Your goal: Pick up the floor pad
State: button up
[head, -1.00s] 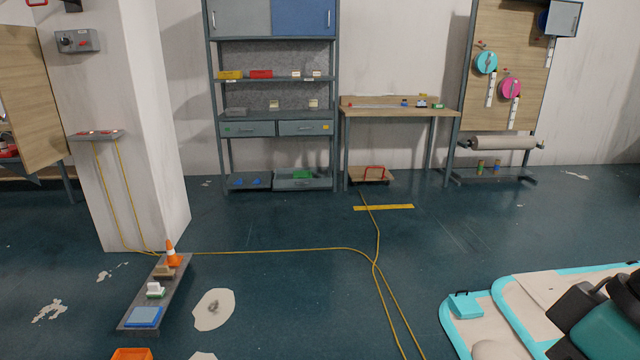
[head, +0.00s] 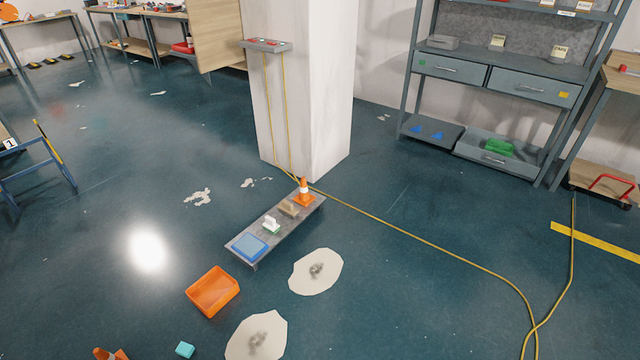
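A flat blue square pad (head: 249,247) lies at the near left end of a low grey bench (head: 268,232) on the floor. It is the thing that looks most like the floor pad, but I cannot be sure. A white and green block (head: 271,225), a tan block (head: 289,208) and an orange and white cone (head: 304,191) stand farther along the same bench. My gripper is not in view.
An orange bin (head: 213,291) stands in front of the bench. Pale floor patches (head: 316,270) lie to its right. A small teal block (head: 185,349) sits near the bottom edge. A white pillar (head: 305,90) stands behind; a yellow cable (head: 430,242) crosses the floor rightward.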

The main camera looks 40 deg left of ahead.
aim_at(270, 225)
jog(key=u, duration=0.45)
jog(key=i, duration=1.9)
jog(key=u, duration=1.65)
jog(key=i, duration=1.55)
jog(key=u, duration=1.05)
jog(key=i, duration=0.4)
